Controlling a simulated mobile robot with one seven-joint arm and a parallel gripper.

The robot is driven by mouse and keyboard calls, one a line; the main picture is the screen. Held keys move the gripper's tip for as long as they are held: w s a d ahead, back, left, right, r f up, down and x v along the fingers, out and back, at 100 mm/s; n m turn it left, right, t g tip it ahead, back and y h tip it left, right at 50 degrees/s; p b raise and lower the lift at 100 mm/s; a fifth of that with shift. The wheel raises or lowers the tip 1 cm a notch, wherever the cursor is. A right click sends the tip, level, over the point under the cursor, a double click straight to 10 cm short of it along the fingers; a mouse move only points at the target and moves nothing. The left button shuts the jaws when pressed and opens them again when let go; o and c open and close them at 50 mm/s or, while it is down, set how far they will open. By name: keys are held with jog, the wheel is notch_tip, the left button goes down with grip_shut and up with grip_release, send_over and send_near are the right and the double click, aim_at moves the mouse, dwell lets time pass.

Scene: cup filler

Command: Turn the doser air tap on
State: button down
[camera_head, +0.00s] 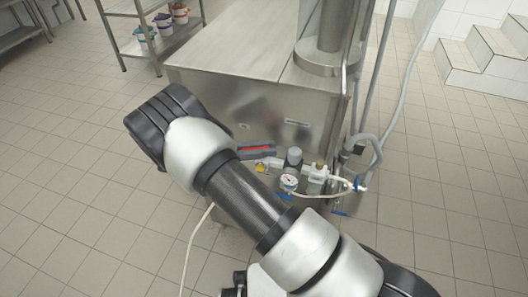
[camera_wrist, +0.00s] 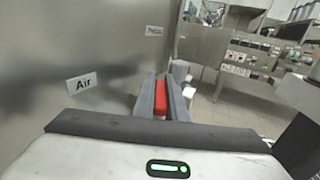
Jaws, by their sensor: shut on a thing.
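The tap's red handle (camera_head: 256,149) shows as a narrow strip beside the front of the steel machine in the head view. In the wrist view the red handle (camera_wrist: 161,96) stands between two grey fingers. My gripper (camera_wrist: 162,102) is shut on it. My gripper also shows in the head view (camera_head: 264,152), partly behind my own arm. The tap's body and pipe joint are hidden by the fingers and the arm. An "Air" label (camera_wrist: 82,83) is on the steel panel at left in the wrist view.
Grey hoses (camera_head: 372,150) run down the machine's right side.

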jog(key=shift+m+g, duration=0.8)
jog(key=shift+g, duration=0.7)
jog(key=c, duration=1.8)
grip_release()
